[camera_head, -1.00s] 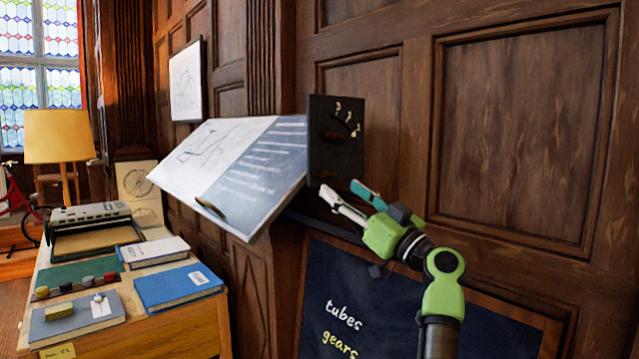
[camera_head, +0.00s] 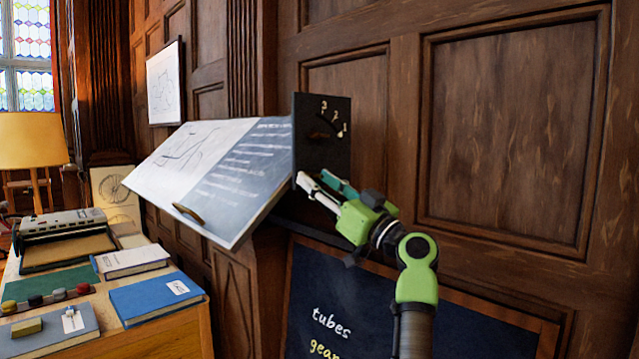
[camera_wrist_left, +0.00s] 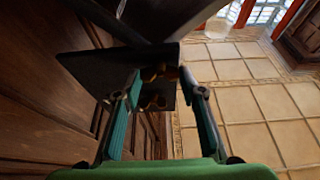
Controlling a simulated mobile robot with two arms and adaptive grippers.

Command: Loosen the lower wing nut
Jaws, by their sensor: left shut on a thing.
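The drafting board (camera_head: 225,180) is tilted on the wall side, with a dark plate (camera_head: 335,165) numbered 3, 2, 1 at its right end. My left gripper (camera_head: 312,179), green with pale and teal fingers, is at the plate's bottom edge, shut on the lower wing nut, which the fingers hide in the head view. In the left wrist view two brassy wing-shaped pieces (camera_wrist_left: 152,74) show between the fingers, near the dark plate; which one is gripped is hard to tell. My right gripper is not in view.
A chalkboard (camera_head: 345,300) with words stands below the arm. A wooden desk (camera_head: 185,335) with books and a typewriter-like machine (camera_head: 62,222) is at the left. The panelled wall (camera_head: 510,140) is close behind my arm. Tiled floor (camera_wrist_left: 250,100) is free in the wrist view.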

